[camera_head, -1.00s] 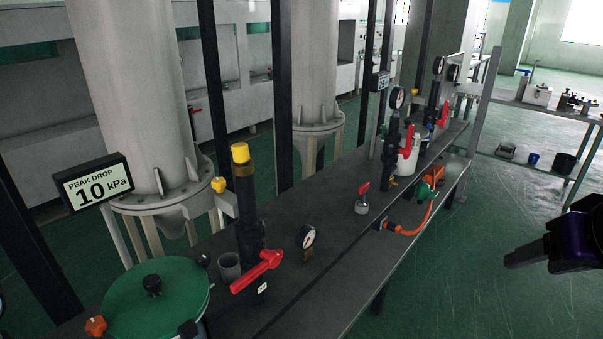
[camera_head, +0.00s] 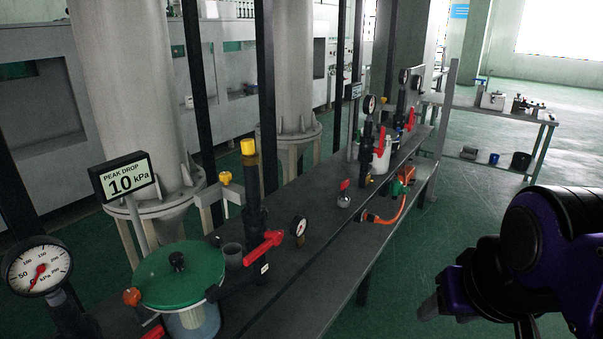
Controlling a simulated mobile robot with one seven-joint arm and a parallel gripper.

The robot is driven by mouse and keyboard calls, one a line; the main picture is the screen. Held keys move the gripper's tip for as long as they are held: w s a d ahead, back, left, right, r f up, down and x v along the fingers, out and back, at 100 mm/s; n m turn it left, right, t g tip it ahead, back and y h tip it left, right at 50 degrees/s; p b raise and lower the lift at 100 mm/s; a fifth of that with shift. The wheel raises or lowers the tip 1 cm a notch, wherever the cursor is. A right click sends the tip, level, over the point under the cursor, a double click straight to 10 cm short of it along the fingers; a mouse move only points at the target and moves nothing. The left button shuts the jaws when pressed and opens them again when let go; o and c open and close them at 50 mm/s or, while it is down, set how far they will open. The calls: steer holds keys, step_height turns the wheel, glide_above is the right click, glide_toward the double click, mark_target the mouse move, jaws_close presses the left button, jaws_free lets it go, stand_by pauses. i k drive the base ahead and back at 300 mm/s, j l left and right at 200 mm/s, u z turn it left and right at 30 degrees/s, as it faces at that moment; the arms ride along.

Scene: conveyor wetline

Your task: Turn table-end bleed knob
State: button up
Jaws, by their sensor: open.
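No knob in view is labelled as the bleed knob, so I cannot tell which one it is. An orange knob (camera_head: 132,297) sits beside the green-lidded vessel (camera_head: 165,272) at the near end of the table. Yellow-capped fittings show on the dark pipe (camera_head: 248,147) and beside the column (camera_head: 225,178). Red lever handles stand on the near pipe (camera_head: 264,246) and farther along the table. My gripper (camera_head: 430,309) is at the lower right, open and empty, right of the table and apart from it. Its fingers are only partly visible.
The long dark table (camera_head: 320,255) runs away to the upper right. A pressure gauge (camera_head: 37,267) stands at the near left, below a "PEAK DROP 10 kPa" sign (camera_head: 124,179). The green floor right of the table is clear.

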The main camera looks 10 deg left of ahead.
mark_target(225, 177)
steer(key=k+u, duration=0.15)
steer(key=u, duration=0.9)
steer(key=i+l+u, duration=0.1)
steer(key=l+u, duration=0.15)
steer(key=i+l+u, duration=0.1)
steer(key=l+u, duration=0.2)
steer(key=i+l, duration=0.15)
steer(key=l, duration=0.25)
steer(key=i+l, duration=0.1)
steer(key=l, duration=0.25)
